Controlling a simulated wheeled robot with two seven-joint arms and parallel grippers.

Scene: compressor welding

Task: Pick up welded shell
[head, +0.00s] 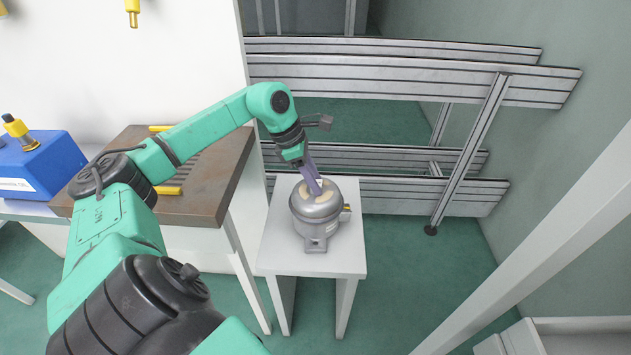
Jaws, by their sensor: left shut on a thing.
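The welded shell (318,215) is a grey metal compressor body with a domed top and a foot bracket at its front. It stands upright on a small white table (280,255). My left gripper (315,188) reaches down from the upper left onto the top of the shell. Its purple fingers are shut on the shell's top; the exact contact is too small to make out. My right gripper is not in view.
A brown-topped workbench (215,185) stands left of the small table, with a blue box (40,165) farther left. Aluminium profile rails (400,75) run behind the table. A white beam (540,245) crosses at right. Green floor is clear right of the table.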

